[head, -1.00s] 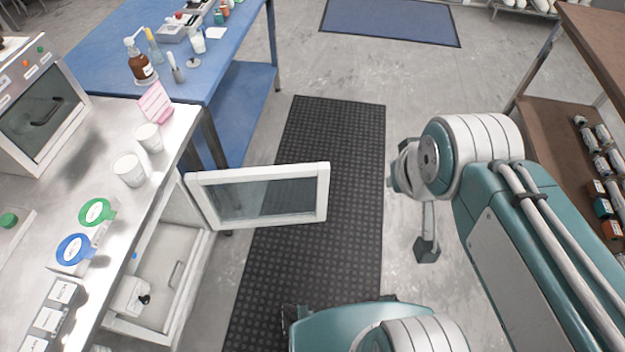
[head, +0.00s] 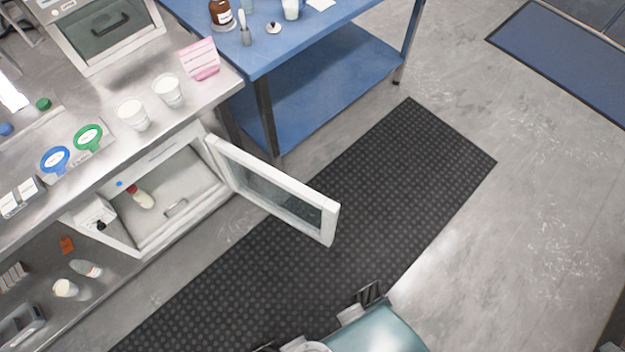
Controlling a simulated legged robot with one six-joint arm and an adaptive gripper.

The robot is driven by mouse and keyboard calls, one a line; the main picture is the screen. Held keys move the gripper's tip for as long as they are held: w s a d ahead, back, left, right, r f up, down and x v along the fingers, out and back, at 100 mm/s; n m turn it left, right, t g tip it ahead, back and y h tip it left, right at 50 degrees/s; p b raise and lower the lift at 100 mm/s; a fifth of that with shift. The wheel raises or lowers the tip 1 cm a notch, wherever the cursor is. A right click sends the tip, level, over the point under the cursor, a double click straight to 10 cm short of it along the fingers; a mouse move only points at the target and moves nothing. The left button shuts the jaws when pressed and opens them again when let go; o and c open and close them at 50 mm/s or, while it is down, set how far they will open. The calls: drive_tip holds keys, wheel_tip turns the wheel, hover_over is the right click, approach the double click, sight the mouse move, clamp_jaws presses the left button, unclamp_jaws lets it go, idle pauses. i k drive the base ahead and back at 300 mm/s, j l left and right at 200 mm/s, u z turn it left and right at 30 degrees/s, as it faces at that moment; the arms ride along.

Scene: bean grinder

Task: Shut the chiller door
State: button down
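The chiller (head: 125,243) is a white cabinet under the steel bench on the left. Its door (head: 285,203) has a white frame and a glass pane. The door stands wide open, hinged on the chiller's right side and sticking out over the black mat. Inside the chiller are a small bottle with a red cap (head: 133,190), a white box (head: 95,214) and a grey handle-like bar (head: 176,208). I cannot make out my gripper; only teal and white parts of my own body show at the bottom edge, apart from the door.
The steel bench (head: 185,128) carries white cups, a pink card and green and blue ringed items. A blue table (head: 268,62) stands behind the door. The black mat (head: 410,165) and grey floor right of the door are clear.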

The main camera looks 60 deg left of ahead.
sight(221, 150)
drive_tip(key=i+u, duration=0.35)
drive_tip(key=i+l+u, duration=0.3)
drive_tip(key=i+u, duration=0.15)
drive_tip(key=u, duration=0.25)
drive_tip(key=i+u, duration=0.2)
drive_tip(key=u, duration=0.2)
drive_tip(key=i+l+u, duration=0.1)
drive_tip(key=u, duration=0.3)
drive_tip(key=i+l+u, duration=0.15)
drive_tip(key=u, duration=0.25)
drive_tip(key=i+l+u, duration=0.1)
drive_tip(key=u, duration=0.3)
drive_tip(key=i+l+u, duration=0.1)
drive_tip(key=u, duration=0.3)
drive_tip(key=i+l+u, duration=0.1)
drive_tip(key=u, duration=0.25)
drive_tip(key=l+u, duration=0.25)
drive_tip(key=u, duration=0.15)
drive_tip(key=i+l+u, duration=0.1)
drive_tip(key=l+u, duration=0.3)
drive_tip(key=i+l+u, duration=0.1)
drive_tip(key=l+u, duration=0.7)
drive_tip(key=k, duration=0.5)
drive_tip(key=i+j+z, duration=0.25)
drive_tip(key=i, duration=0.2)
